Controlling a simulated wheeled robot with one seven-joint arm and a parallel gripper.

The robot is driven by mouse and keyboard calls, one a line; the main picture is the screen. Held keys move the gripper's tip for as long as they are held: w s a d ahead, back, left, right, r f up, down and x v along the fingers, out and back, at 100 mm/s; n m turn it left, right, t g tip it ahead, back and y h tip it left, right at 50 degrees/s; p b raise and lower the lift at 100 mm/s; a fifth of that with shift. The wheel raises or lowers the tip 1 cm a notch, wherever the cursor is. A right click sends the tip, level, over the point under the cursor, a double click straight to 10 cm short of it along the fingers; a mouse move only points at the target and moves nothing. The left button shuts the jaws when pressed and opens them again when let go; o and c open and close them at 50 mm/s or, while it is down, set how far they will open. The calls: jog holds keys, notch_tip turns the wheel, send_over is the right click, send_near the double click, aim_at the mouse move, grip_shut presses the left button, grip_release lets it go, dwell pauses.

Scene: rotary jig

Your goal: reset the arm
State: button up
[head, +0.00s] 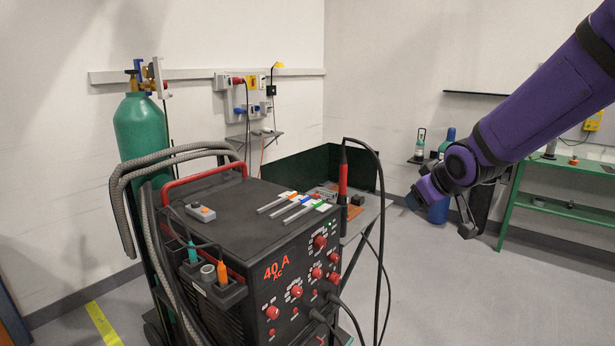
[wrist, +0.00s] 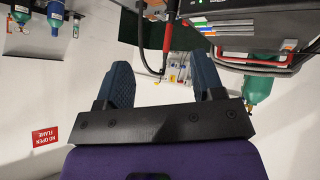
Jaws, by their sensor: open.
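My purple arm comes in from the upper right of the head view. My gripper (head: 440,215) hangs in the air over the floor, right of the welding machine, and looks small and partly turned away there. In the wrist view my gripper (wrist: 160,90) shows two blue padded fingers spread well apart, with nothing held between them. The wrist view appears upside down, with the machine near its top right edge.
A black welding machine (head: 290,285) with a red handle and a green gas cylinder (head: 142,140) stand at left. A green bench (head: 560,200) stands at right. Open floor lies below my gripper.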

jog(key=s+d+r+m+g, duration=0.1)
jog(key=s+r+m, duration=0.1)
jog(key=s, duration=0.8)
jog(key=s+d+r+m+g, duration=0.1)
jog(key=s+d+r, duration=0.1)
jog(key=s, duration=0.8)
jog(key=s+d+r+m+g+h, duration=0.1)
jog(key=s+r+m+g, duration=0.1)
jog(key=s, duration=0.9)
jog(key=shift+d+r+m, duration=0.3)
jog(key=shift+d+r, duration=0.05)
jog(key=shift+r, duration=0.35)
jog(key=shift+c, duration=0.3)
